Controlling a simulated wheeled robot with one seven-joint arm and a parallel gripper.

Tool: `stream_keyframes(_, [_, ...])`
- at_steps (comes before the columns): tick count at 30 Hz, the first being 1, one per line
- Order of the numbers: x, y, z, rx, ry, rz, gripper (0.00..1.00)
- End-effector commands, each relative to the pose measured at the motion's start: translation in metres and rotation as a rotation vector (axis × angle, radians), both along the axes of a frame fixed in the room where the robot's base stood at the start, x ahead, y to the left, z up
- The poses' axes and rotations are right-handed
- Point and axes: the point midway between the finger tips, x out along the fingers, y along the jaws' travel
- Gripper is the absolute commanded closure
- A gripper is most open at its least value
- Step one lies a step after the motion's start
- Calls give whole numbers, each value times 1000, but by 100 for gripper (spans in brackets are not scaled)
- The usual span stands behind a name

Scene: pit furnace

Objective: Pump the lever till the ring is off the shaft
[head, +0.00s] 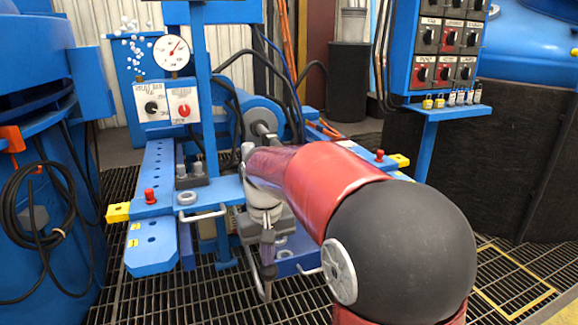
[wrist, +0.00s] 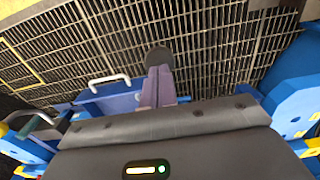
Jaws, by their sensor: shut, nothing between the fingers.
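My gripper (head: 268,268) points down in front of the blue press. Its fingers are together and empty. In the wrist view the shut fingers (wrist: 158,88) show beyond the dark gripper body, with a dark rounded shape (wrist: 158,57) at their far end; I cannot tell whether that is a fingertip or a lever knob. A thin grey bar (head: 252,268) slants down just left of the fingers in the head view; it may be the lever. A grey shaft (head: 264,133) shows at the press's blue cylinder (head: 250,114). I cannot make out the ring; my arm hides part of the press.
A dial gauge (head: 171,53) stands above two control boxes (head: 168,106). Light U-shaped handles (head: 202,213) sit on the press front. A blue tank with a coiled black hose (head: 38,205) is at left, a switch panel (head: 449,45) at right. Grating floor (head: 190,300) lies in front.

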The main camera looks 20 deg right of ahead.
Motion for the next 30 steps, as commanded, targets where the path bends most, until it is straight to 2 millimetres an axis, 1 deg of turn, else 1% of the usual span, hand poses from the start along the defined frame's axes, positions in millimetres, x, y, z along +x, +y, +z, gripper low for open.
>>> stream_keyframes(12, [17, 0, 81, 0, 1, 0, 100])
stream_keyframes(16, [23, 0, 103, 0, 1, 0, 100])
stream_keyframes(18, [25, 0, 107, 0, 1, 0, 100])
stream_keyframes(26, [25, 0, 103, 0, 1, 0, 100])
stream_keyframes(28, [25, 0, 107, 0, 0, 0, 100])
stream_keyframes(30, [26, 0, 116, 0, 0, 0, 100])
